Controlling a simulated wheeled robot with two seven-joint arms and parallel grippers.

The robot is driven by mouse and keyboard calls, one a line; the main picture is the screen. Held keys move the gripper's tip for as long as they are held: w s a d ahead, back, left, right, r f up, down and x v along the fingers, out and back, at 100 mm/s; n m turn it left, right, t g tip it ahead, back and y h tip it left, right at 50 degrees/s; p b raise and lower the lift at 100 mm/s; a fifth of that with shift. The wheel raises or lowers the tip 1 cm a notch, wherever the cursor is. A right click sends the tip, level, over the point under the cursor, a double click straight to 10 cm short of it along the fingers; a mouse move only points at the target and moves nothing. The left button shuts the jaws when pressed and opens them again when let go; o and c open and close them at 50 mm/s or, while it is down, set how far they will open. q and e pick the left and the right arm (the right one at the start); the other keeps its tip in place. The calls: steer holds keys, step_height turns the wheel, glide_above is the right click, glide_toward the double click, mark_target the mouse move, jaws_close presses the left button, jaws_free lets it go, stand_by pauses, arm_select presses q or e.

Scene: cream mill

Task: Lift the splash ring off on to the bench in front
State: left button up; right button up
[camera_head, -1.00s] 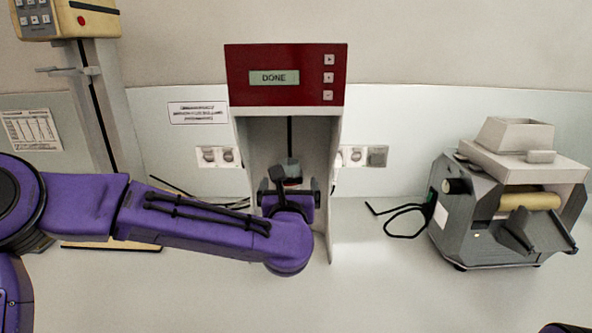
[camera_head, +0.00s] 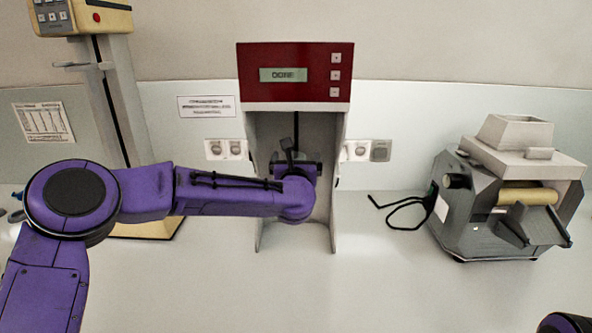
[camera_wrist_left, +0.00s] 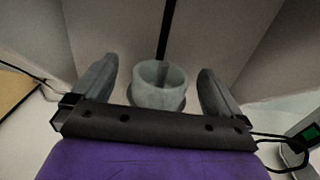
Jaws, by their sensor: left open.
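A pale, translucent grey ring or cup (camera_wrist_left: 160,88), which looks like the splash ring, stands in the left wrist view inside the tall bay of the red-topped mill (camera_head: 294,75). A dark vertical shaft comes down behind it. My left gripper (camera_wrist_left: 158,78) is open, one finger on each side of the ring, with gaps showing; I see no contact. In the head view the left gripper (camera_head: 292,160) is inside the bay opening and mostly hides the ring. The mill's display reads what looks like DONE. My right gripper is not in view.
The mill's side walls stand close on both sides of my left gripper. A grey roller machine (camera_head: 510,195) stands at the right, with a black cable (camera_head: 400,213) beside it. A cream column device (camera_head: 105,90) stands at the left. The bench (camera_head: 330,290) in front is clear.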

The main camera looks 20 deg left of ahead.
arm_select(q)
steer(key=shift+s, duration=0.1)
steer(key=c, duration=1.3)
steer(key=shift+r, duration=0.25)
steer(key=shift+r, duration=0.35)
steer(key=shift+r+p, duration=0.4)
steer(key=shift+r, duration=0.1)
steer(key=shift+r+p, duration=0.7)
steer(key=shift+r, duration=0.7)
